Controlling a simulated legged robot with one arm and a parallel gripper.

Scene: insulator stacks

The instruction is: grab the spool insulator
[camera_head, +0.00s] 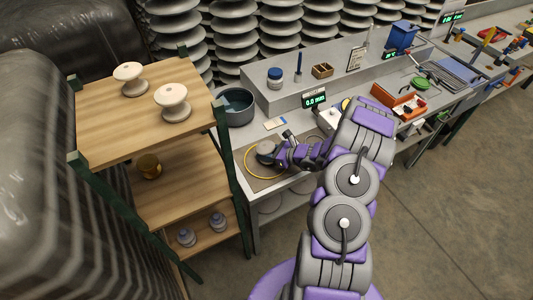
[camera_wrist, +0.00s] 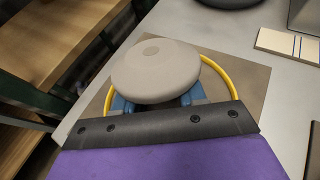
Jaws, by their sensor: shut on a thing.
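A pale grey spool insulator (camera_wrist: 155,68) with a round, flat top sits between the blue fingers of my gripper (camera_wrist: 156,102). The fingers are shut on it below its top disc, which hides the contact. In the head view the same spool insulator (camera_head: 265,147) is at the end of my gripper (camera_head: 277,153), over the brown mat (camera_head: 262,183) on the grey bench. A yellow ring (camera_wrist: 226,72) lies around it on the mat. I cannot tell whether the spool touches the mat. Two more cream spools (camera_head: 173,102) (camera_head: 130,79) stand on the wooden shelf's top.
The wooden shelf (camera_head: 110,140) with dark green posts stands left of the bench. A dark grey bowl (camera_head: 236,107) is behind the mat. A small display (camera_head: 314,99) and a white card (camera_head: 275,123) are nearby. Open floor lies to the right.

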